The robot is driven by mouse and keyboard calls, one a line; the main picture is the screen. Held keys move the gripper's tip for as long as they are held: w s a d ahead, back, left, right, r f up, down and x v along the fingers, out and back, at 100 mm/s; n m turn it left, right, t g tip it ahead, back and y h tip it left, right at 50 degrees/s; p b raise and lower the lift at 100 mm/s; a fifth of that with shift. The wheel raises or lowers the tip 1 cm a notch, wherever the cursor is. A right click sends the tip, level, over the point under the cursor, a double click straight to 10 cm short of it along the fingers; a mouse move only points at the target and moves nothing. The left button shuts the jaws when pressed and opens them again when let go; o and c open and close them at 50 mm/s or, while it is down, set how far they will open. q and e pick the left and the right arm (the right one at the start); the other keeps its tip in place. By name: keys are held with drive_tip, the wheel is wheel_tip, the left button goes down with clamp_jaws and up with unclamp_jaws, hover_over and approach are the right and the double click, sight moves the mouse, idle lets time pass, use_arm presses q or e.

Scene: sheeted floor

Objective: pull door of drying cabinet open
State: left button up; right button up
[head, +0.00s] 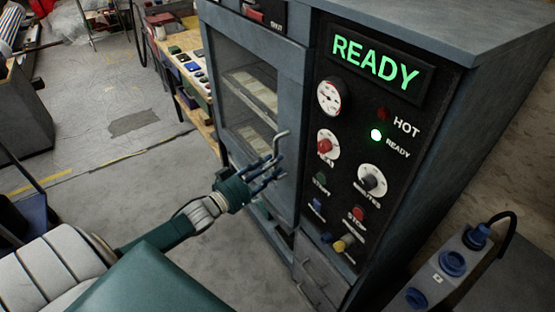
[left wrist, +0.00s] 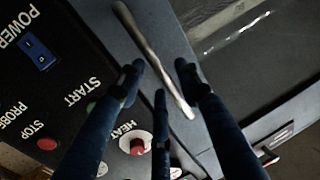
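The drying cabinet (head: 460,170) stands on the right in the head view. Its glazed door (head: 235,120) looks shut. A pale metal bar handle (head: 281,140) is on the door's right edge, and it also shows slanting across the left wrist view (left wrist: 140,38). My left gripper (head: 270,172) is at the handle with its dark fingers spread open. In the left wrist view, the fingertips (left wrist: 160,80) lie on both sides of the handle bar; whether they touch it I cannot tell. My right gripper is not in view.
A control panel (head: 393,92) with a green READY display, knobs and buttons is right of the door. Drawers (head: 320,270) are below. A bench with small items (head: 188,62) stands behind on the left. A socket box (head: 450,265) is at lower right. Floor left of the cabinet is open.

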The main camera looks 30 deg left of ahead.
use_arm(q)
drive_tip(key=shift+w+d, duration=0.25)
drive_tip(key=shift+w, duration=0.95)
clamp_jaws()
drive_tip(key=shift+s+a, duration=0.1)
drive_tip(key=shift+s, duration=0.05)
